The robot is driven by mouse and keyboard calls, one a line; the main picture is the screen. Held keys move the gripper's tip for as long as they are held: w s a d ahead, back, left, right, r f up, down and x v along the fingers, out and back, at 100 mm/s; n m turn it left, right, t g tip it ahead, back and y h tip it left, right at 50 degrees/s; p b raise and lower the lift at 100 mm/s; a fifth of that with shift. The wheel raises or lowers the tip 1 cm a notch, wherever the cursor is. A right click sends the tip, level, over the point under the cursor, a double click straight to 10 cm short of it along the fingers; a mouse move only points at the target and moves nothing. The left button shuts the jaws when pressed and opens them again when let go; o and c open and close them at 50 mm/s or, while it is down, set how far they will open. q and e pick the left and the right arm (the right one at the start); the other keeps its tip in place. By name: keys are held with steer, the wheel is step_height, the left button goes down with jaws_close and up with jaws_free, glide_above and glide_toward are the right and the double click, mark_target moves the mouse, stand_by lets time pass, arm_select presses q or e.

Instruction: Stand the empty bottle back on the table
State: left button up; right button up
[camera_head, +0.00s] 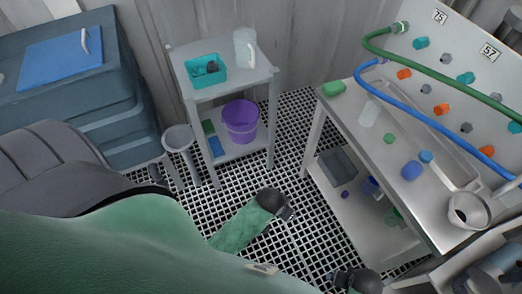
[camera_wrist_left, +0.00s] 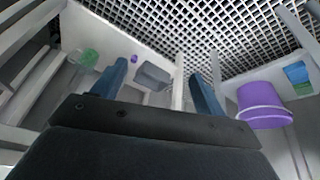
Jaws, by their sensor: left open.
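A pale, see-through bottle-like vessel (camera_head: 369,111) stands on the metal table at the right in the head view. A small blue bottle (camera_head: 412,170) is nearer the table's front, with a lighter blue piece (camera_head: 425,156) beside it. I cannot tell which is empty. In the left wrist view, my left gripper (camera_wrist_left: 155,85) is open, its two blue fingers apart with nothing between them. It faces the table's lower shelf and the floor. In the head view its jaws are not clear. I do not see my right gripper's jaws.
The metal table (camera_head: 350,95) has a lower shelf with a grey bin (camera_head: 338,168). Green and blue hoses cross its back panel. A white cup-shaped vessel (camera_head: 468,211) is at its near end. A trolley (camera_head: 191,82) holds a teal tray, white jug and purple bucket (camera_head: 241,122).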

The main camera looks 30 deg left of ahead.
arm_select(q)
steer(key=s+a+f+g, duration=0.1)
steer(key=s+f, duration=0.1)
steer(key=s, duration=0.4)
steer(key=s+a+f+g, duration=0.1)
steer(key=s+g, duration=0.1)
steer(key=s, duration=0.3)
steer(key=shift+s+a+f+y, duration=0.3)
steer(key=shift+s+f, duration=0.05)
steer(key=shift+f, duration=0.05)
